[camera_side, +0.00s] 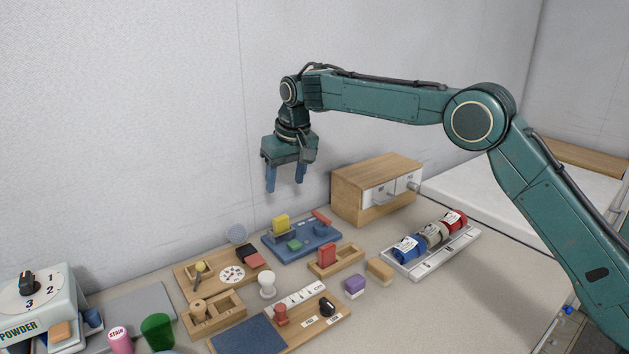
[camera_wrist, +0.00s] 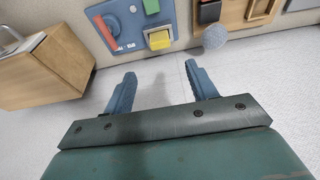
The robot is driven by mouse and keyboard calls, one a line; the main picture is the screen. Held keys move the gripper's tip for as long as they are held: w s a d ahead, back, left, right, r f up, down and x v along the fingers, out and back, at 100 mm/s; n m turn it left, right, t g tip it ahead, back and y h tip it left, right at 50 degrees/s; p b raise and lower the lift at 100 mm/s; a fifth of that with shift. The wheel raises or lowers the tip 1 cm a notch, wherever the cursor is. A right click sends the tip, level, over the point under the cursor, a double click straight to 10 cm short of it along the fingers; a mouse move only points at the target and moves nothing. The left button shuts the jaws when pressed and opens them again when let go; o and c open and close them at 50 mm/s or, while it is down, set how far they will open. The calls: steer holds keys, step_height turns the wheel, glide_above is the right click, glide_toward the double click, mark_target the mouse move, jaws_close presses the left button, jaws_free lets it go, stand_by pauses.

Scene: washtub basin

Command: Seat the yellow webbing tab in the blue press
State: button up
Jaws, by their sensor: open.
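The yellow tab (camera_side: 281,224) stands upright toward the left rear of the blue board (camera_side: 300,250), which I take to be the press. The yellow tab also shows in the wrist view (camera_wrist: 159,40), at the edge of the blue board (camera_wrist: 174,13). A green piece (camera_side: 294,245), a red bar (camera_side: 321,217) and a round blue knob (camera_side: 320,230) are on the same board. My gripper (camera_side: 285,182) is open and empty, pointing down, well above the board. Whether the tab sits in a slot cannot be told.
A wooden drawer cabinet (camera_side: 376,173) stands right of the board against the wall. A wooden tray with a red block (camera_side: 327,253) lies in front. A grey disc (camera_side: 237,233) is behind left. A rack of rolls (camera_side: 434,251) is at right. The air around my gripper is clear.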

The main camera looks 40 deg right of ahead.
steer(key=shift+s+r, duration=0.2)
steer(key=shift+r, duration=0.4)
steer(key=s+d+r, duration=0.3)
steer(key=s+r, duration=0.1)
steer(key=s, duration=0.3)
steer(key=s+d+r+t, duration=0.1)
steer(key=s+d+r, duration=0.25)
steer(key=s, duration=0.35)
steer(key=s+d+r, duration=0.2)
steer(key=s+r, duration=0.2)
steer(key=s, duration=0.3)
steer(key=s+d+f, duration=0.1)
steer(key=s+f, duration=0.1)
steer(key=s, duration=0.6)
steer(key=s+d+f+t, duration=0.1)
steer(key=s+f, duration=0.2)
steer(key=s, duration=0.5)
steer(key=s+d+f, duration=0.1)
steer(key=s+f, duration=0.2)
steer(key=s, duration=0.5)
steer(key=shift+d, duration=0.25)
